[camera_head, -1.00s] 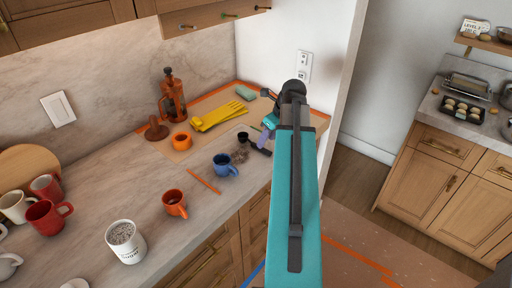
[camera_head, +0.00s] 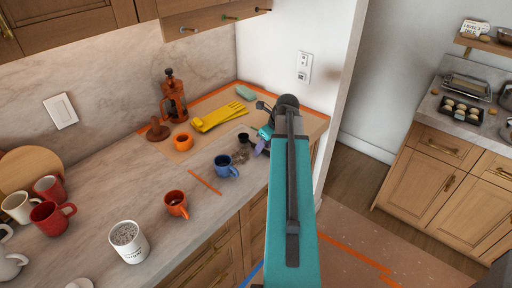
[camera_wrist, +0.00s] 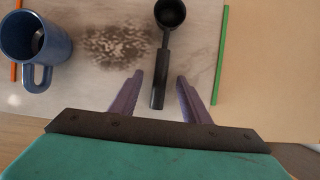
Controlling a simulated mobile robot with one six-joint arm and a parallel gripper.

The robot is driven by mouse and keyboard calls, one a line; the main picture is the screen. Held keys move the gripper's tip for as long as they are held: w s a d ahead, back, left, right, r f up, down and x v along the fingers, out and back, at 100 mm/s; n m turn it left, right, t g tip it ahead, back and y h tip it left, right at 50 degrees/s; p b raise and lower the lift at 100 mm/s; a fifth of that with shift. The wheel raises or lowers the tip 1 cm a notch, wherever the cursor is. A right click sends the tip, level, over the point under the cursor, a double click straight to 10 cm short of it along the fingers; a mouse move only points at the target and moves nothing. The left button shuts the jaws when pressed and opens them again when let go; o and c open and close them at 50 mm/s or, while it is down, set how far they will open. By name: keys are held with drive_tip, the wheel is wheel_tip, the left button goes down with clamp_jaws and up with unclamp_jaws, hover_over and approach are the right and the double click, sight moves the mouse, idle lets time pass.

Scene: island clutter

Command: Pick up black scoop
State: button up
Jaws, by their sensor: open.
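The black scoop (camera_wrist: 161,60) lies on the counter in the wrist view, its round bowl at the top and its handle pointing down toward me. My gripper (camera_wrist: 157,82) is open, with its purple fingers on either side of the lower handle and apart from it. In the head view the scoop's bowl (camera_head: 243,138) shows just left of my gripper (camera_head: 259,145), and my arm hides most of the handle.
A blue mug (camera_wrist: 36,45) stands left of the scoop beside a patch of dark spilled grounds (camera_wrist: 118,45). A green strip (camera_wrist: 221,55) lies to the right.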

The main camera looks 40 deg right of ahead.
idle(0.5)
clamp_jaws()
drive_tip(key=shift+r, duration=0.15)
drive_tip(key=shift+r+b, duration=0.7)
drive_tip(key=shift+r, duration=0.65)
drive_tip(key=shift+s+a+r, duration=0.1)
drive_tip(key=shift+r, duration=0.1)
drive_tip(key=s+a+b, duration=0.1)
drive_tip(key=s, duration=0.1)
drive_tip(key=s+a+b, duration=0.1)
drive_tip(key=s+a, duration=0.1)
drive_tip(key=s+a+b, duration=0.1)
drive_tip(key=s+a, duration=0.1)
drive_tip(key=shift+s+r, duration=0.2)
drive_tip(key=shift+w+d+b, duration=0.1)
drive_tip(key=shift+b, duration=1.05)
